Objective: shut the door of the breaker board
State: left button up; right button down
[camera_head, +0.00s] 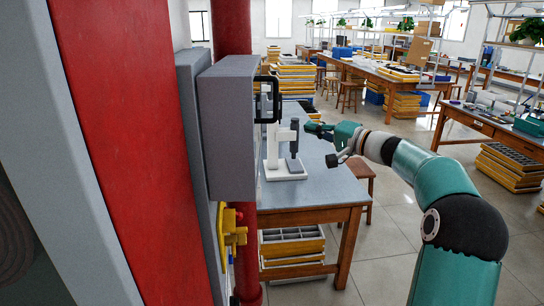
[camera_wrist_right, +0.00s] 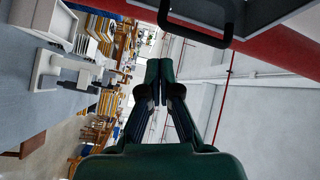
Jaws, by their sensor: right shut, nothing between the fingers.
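The breaker board (camera_head: 228,130) is a grey box on the wall side at the left of the head view. A black handle (camera_head: 276,97) sticks out from its right side; I cannot tell how far the door stands open. In the right wrist view a black handle (camera_wrist_right: 228,22) shows at the top on a dark panel. My right gripper (camera_head: 310,127) is to the right of the handle and apart from it, above the bench. Its fingers (camera_wrist_right: 159,72) are together and empty in the wrist view. My left gripper is not in view.
A bench (camera_head: 325,185) with a white stand (camera_head: 286,170) is below my right gripper. A red pipe (camera_head: 232,28) rises behind the board, and a yellow fitting (camera_head: 232,230) is beneath it. Open floor (camera_head: 385,225) lies right of the bench.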

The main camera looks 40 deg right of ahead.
pick_arm(q)
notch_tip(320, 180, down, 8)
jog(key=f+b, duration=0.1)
jog(key=b, duration=0.6)
pick_arm(e)
jog(key=s+a+f+m+h, duration=0.1)
jog(key=s+a+f+m, duration=0.2)
jog(key=f+m, duration=0.3)
pick_arm(q)
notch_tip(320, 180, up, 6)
jog(key=p, duration=0.6)
pick_arm(e)
jog(key=w+a+f+n, duration=0.1)
jog(key=w+a, duration=0.2)
jog(key=w, duration=0.9)
jog(key=shift+w+n, duration=0.3)
jog(key=shift+w, duration=0.1)
jog(key=shift+a, duration=0.15)
